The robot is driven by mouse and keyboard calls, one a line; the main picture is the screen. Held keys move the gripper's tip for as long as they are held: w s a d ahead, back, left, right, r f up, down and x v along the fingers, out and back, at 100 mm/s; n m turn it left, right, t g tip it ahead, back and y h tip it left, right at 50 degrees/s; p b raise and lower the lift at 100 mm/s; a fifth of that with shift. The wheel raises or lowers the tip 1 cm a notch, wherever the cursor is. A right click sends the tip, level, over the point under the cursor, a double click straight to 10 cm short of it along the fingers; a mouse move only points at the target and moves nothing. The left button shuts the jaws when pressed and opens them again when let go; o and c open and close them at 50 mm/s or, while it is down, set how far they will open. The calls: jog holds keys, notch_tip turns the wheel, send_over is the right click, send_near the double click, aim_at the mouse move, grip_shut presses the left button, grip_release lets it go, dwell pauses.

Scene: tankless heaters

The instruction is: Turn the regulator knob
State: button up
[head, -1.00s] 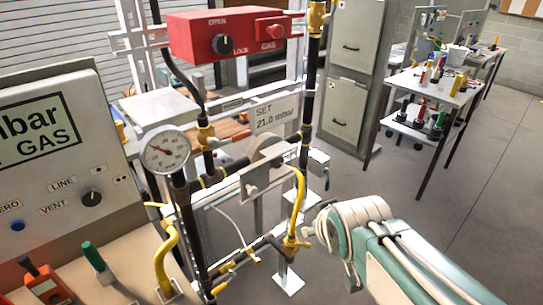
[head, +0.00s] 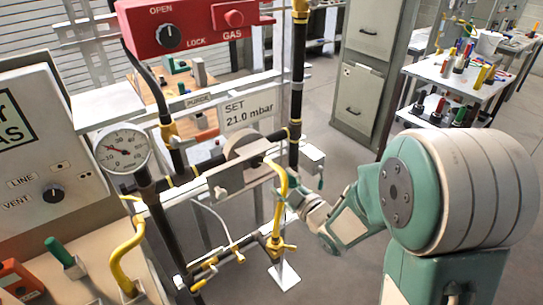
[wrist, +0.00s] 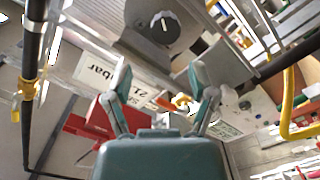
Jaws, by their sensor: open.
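The wrist view shows a dark round knob (wrist: 165,27) with a pale pointer line on a grey metal body (wrist: 140,42). It looks like the regulator knob. In the head view the grey regulator (head: 240,172) sits on the pipe frame below the "SET 21.0 mbar" sign; I cannot make out its dark knob there. My gripper (wrist: 158,72) is open in the wrist view, with nothing between its fingers. The knob appears above the fingertips and apart from them. In the head view my gripper (head: 290,192) is right of the regulator, near the yellow hose, partly hard to make out.
A yellow hose (head: 278,220) and black pipes (head: 297,85) stand close to my gripper. A pressure gauge (head: 123,149) is at left. A red gas box (head: 195,28) with its own knob is above. Open floor lies right of the frame.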

aim_at(257, 163)
jog(key=shift+n, duration=0.3)
jog(key=w+a, duration=0.2)
jog(key=a, duration=0.1)
jog(key=w+a, duration=0.1)
jog(key=shift+w+a+f, duration=0.2)
jog(key=shift+w+a, duration=0.05)
jog(key=shift+a, duration=0.15)
jog(key=w, duration=0.1)
jog(key=w+a, duration=0.1)
jog(key=w, duration=0.3)
jog(key=shift+a+r, duration=0.1)
jog(key=shift+a, duration=0.15)
jog(key=shift+w+a, duration=0.2)
jog(key=shift+a, duration=0.55)
jog(key=shift+d, duration=0.1)
jog(key=c, duration=0.6)
jog(key=shift+d, duration=0.2)
jog(key=shift+c, duration=1.3)
